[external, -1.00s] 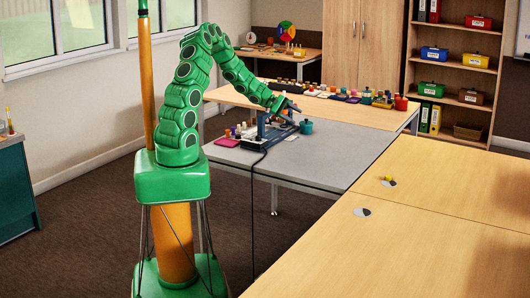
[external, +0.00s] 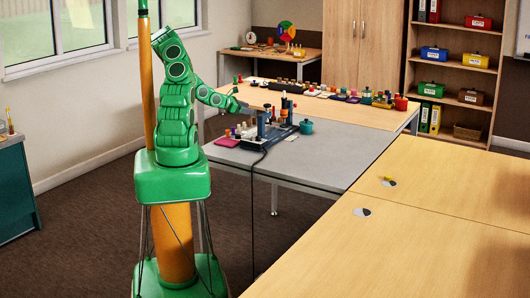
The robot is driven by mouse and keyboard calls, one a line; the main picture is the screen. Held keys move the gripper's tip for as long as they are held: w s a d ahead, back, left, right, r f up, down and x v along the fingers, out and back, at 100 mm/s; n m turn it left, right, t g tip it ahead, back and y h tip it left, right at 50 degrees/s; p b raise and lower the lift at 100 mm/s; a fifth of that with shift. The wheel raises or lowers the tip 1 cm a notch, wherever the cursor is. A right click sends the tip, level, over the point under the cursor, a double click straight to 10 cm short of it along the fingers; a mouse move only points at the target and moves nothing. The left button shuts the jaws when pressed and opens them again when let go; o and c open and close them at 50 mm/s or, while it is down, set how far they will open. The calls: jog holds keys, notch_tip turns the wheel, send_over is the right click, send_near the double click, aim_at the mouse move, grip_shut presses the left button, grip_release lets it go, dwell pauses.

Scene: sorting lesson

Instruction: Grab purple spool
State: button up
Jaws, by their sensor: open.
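My gripper (external: 246,108) is open, reaching in from the left above the far left part of the grey table (external: 345,150). It appears empty. Several small spools (external: 240,131) in mixed colours stand on that table, just below the gripper in the picture. More small spools and pieces stand in a row on the wooden table behind (external: 225,92). They are too small for me to tell surely which one is the purple spool.
A blue and dark apparatus (external: 263,125) stands right of the small spools, with a cable hanging off the front edge. The right wooden tables (external: 450,200) are mostly clear.

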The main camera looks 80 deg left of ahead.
aim_at(233, 128)
jog(key=s+a+f+n+g+y, duration=0.1)
jog(key=s+a+f+n, duration=0.1)
jog(key=s+f, duration=0.1)
jog(key=s+a+f+n+g+y, duration=0.1)
jog(key=s+a+f+n, duration=0.1)
jog(key=s+f, duration=0.1)
jog(key=s+a+f+n, duration=0.1)
jog(key=s+f+n, duration=0.1)
jog(key=s, duration=0.3)
jog(key=shift+s+a+f+n+g+y, duration=0.35)
jog(key=shift+a+f+n+g+y, duration=0.05)
jog(key=shift+f, duration=0.15)
jog(key=shift+x, duration=3.85)
jog(key=shift+c, duration=0.5)
grip_shut()
